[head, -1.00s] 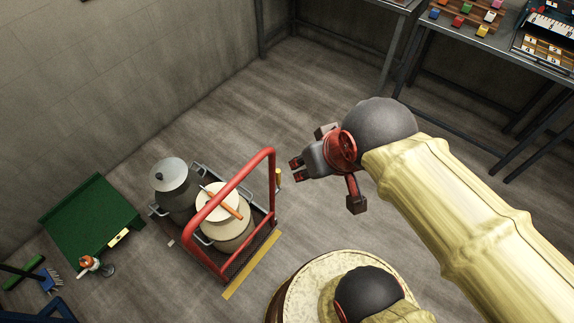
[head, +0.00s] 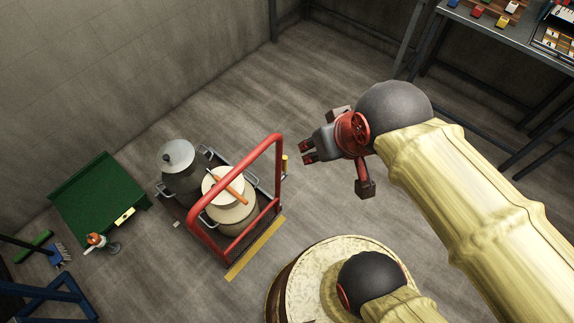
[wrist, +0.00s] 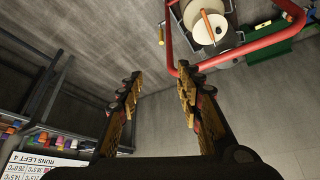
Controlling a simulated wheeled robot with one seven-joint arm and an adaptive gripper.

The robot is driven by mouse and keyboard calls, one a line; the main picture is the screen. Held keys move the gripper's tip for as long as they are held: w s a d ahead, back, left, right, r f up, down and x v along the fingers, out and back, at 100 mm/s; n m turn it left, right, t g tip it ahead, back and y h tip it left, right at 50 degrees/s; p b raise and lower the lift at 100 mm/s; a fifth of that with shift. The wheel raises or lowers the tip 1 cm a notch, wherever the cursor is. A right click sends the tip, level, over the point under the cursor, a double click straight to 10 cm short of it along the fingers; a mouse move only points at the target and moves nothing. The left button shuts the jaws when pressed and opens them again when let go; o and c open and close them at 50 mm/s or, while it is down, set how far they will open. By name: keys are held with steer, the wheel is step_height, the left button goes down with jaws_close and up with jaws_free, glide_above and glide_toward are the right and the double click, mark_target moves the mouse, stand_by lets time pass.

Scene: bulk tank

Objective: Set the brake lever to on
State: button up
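A trolley with a red tubular handle (head: 236,175) stands on the floor left of my gripper in the head view. A short upright yellow-topped piece (head: 285,163) stands at the trolley's right side; it may be the brake lever, but its setting is too small to tell. A small yellow piece also shows beside the red rail in the wrist view (wrist: 161,37). My gripper (head: 307,152) is above and right of the trolley. Its two fingers are spread with nothing between them, as the wrist view (wrist: 158,95) shows.
The trolley carries a grey lidded can (head: 180,168) and a cream pot (head: 232,212) with an orange-handled tool across it. A yellow floor strip (head: 255,248) lies before it. A round-topped barrel (head: 310,280) stands in front. Tables stand upper right.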

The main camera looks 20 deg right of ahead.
mark_target(285, 164)
steer(key=shift+c, duration=0.4)
